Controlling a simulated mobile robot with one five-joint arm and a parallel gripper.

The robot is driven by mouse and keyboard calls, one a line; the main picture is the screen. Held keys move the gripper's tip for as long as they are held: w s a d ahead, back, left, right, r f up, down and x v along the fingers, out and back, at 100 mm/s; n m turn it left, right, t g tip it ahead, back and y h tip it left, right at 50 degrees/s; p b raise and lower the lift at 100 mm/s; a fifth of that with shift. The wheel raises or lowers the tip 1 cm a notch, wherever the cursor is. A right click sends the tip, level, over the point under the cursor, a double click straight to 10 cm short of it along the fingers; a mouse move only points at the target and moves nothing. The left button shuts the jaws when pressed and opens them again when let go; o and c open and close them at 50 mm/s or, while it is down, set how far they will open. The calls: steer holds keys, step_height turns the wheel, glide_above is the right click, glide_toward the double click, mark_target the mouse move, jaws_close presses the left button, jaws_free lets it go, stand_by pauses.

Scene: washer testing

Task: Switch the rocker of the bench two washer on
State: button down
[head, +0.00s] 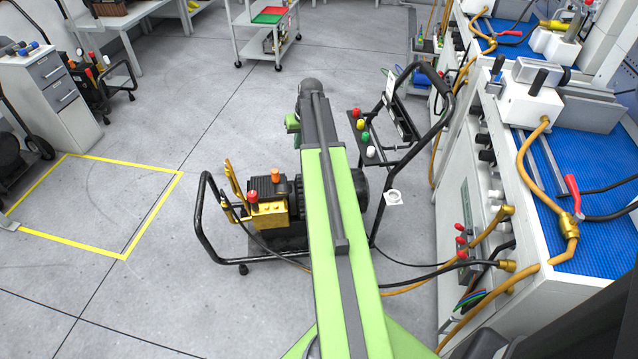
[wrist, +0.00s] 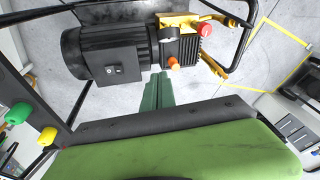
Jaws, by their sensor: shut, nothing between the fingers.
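A washer (head: 268,214) with a dark ribbed motor and a yellow pump stands on a black-framed cart, partly hidden behind my arm in the head view. No label shows which bench it belongs to. In the wrist view its black motor (wrist: 98,48) carries a small rocker (wrist: 113,70) on its side; its on or off position is too small to tell. My gripper (wrist: 160,76) is shut and empty, its dark green fingers pointing at the washer, right of the rocker and apart from it in the picture. In the head view my gripper (head: 292,122) shows only as a small green part.
A panel with coloured knobs (head: 361,136) stands on the cart's right side, close to my arm. Benches with blue mats (head: 594,238) and hoses line the right. Another washer (head: 92,84) stands at the left. Yellow-marked floor (head: 95,205) left of the cart is clear.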

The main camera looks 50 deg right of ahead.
steer(key=s+d+f+b, duration=0.1)
steer(key=s+d+f, duration=0.1)
steer(key=d, duration=0.4)
steer(key=s+d+f+m+b, duration=0.1)
steer(key=s+d+f, duration=0.1)
steer(key=d, duration=0.5)
steer(key=shift+s+f+m+t+h+b, duration=0.25)
steer(key=shift+m+t+h+b, duration=0.05)
steer(key=shift+t+h+b, duration=0.1)
steer(key=shift+f, duration=0.1)
steer(key=b+x, duration=0.8)
steer(key=a+b+x, duration=0.1)
steer(key=b+x, duration=0.3)
steer(key=x, duration=0.1)
steer(key=shift+s+f, duration=0.1)
steer(key=shift+s, duration=0.05)
steer(key=shift+a+f+b, duration=0.25)
steer(key=shift+f+b, duration=0.1)
steer(key=shift+b, duration=0.2)
steer(key=shift+r, duration=0.1)
